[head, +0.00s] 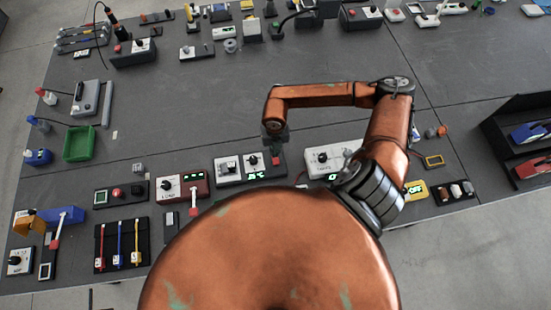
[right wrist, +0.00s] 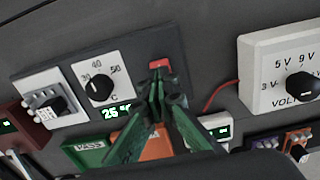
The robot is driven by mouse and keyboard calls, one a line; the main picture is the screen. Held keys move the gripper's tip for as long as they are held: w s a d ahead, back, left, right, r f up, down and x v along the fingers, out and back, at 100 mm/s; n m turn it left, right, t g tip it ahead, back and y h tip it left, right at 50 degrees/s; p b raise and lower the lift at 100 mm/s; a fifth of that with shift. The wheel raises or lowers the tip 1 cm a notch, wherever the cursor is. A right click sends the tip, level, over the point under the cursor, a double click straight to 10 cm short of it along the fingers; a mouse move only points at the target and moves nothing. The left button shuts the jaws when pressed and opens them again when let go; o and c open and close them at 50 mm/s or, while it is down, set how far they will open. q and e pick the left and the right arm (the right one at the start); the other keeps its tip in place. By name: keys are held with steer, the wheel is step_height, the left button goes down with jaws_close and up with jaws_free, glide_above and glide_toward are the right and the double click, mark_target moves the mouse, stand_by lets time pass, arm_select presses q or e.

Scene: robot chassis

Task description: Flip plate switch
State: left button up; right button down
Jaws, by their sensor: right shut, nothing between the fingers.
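A dark panel (head: 264,168) holds a white dial plate, a green temperature display and a small red switch (head: 276,160) in the head view. In the right wrist view the same panel (right wrist: 135,62) carries the black dial (right wrist: 99,88) marked 30, 40, 50 and the display (right wrist: 115,113). The red switch (right wrist: 160,64) is at its right end. My right gripper (right wrist: 159,80) is shut and empty, with its tips right at the red switch; whether they touch cannot be told. In the head view the right gripper (head: 276,139) is just behind the panel. My left gripper is not in view.
A voltage dial box (head: 330,159) stands right of the panel, with a red wire between them. A white switch box (head: 228,168) adjoins the left side. A red-and-white lamp box (head: 183,186) is farther left. The table's middle, behind the row, is clear.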

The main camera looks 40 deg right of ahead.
steer(key=shift+r+p, duration=1.35)
steer(key=shift+r, duration=1.05)
steer(key=shift+a+f, duration=0.1)
